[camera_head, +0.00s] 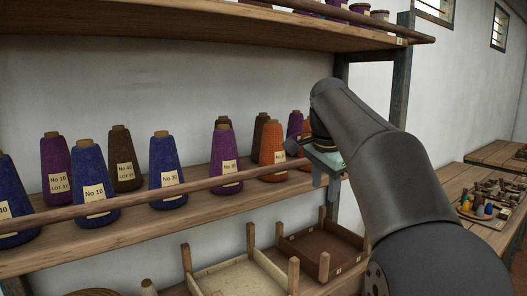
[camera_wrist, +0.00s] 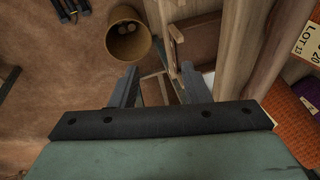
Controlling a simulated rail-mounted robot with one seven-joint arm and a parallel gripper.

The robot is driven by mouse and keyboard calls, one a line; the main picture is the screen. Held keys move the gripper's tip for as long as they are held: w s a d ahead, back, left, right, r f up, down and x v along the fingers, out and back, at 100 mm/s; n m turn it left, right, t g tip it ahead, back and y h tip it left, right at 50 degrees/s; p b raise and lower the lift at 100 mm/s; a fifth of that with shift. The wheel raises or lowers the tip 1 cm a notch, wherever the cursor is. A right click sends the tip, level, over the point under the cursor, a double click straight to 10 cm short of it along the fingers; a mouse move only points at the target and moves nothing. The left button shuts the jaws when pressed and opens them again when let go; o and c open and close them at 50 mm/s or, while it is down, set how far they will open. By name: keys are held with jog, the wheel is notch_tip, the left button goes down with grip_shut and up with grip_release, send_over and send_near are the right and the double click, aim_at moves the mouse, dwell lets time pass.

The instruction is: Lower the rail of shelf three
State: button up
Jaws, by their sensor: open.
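A long round wooden rail (camera_head: 150,196) runs across the front of the middle shelf (camera_head: 150,222), in front of the yarn cones and above the board. I cannot read a shelf number on it. My gripper (camera_head: 326,184) is open, fingers pointing down, near the rail's right end, which my wrist partly hides. In the wrist view my open gripper (camera_wrist: 158,85) has nothing between its fingers. A wooden bar, apparently the rail (camera_wrist: 284,45), passes to the right of the fingers, apart from them.
Purple, blue, brown and orange cones (camera_head: 168,160) stand behind the rail. The upper shelf (camera_head: 200,22) has its own rail (camera_head: 360,25). Wooden trays (camera_head: 240,277) with corner posts lie below. A dark upright post (camera_head: 402,85) stands at right. A round basket (camera_wrist: 128,42) is on the floor.

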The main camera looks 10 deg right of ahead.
notch_tip(320, 180, up, 4)
jog(key=w+p, duration=0.1)
jog(key=p, duration=0.1)
jog(key=n+h+p, duration=0.1)
jog(key=h+p, duration=0.1)
jog(key=p, duration=0.5)
send_near(266, 167)
jog(key=shift+w+d+f+g, duration=0.4)
jog(key=shift+w+f, duration=0.1)
jog(key=shift+w, duration=0.15)
jog(key=shift+a+f, duration=0.15)
jog(key=shift+a, duration=0.05)
jog(key=b+x, duration=0.1)
jog(key=x, duration=0.6)
jog(key=shift+d, duration=0.2)
jog(key=shift+f, duration=0.1)
grip_shut()
